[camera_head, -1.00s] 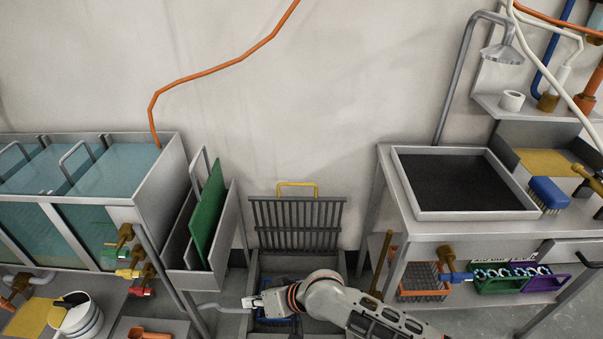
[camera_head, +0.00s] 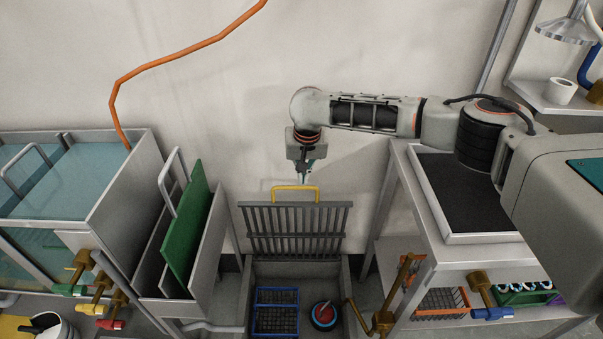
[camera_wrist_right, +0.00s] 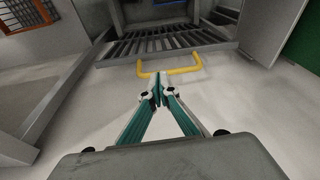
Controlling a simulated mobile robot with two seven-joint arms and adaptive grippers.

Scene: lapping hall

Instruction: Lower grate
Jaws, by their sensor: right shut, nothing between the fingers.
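The dark grey grate (camera_head: 295,230) stands raised and leaning back towards the wall at the rear of a floor sink. Its yellow handle (camera_head: 296,190) is on its top edge. It also shows in the right wrist view, with the grate (camera_wrist_right: 165,42) behind the yellow handle (camera_wrist_right: 170,71). My right gripper (camera_head: 304,180) points down just above the handle in the head view. In the right wrist view its green fingers (camera_wrist_right: 157,84) are shut and empty, with their tips close to the handle. I cannot tell whether they touch it. My left gripper is not in view.
In the sink (camera_head: 345,285) stand a blue crate (camera_head: 277,290) and a round red and blue object (camera_head: 323,315). A brass tap (camera_head: 383,320) is at its right. A rack with a green board (camera_head: 187,225) stands left, a bench with a black tray (camera_head: 480,236) right.

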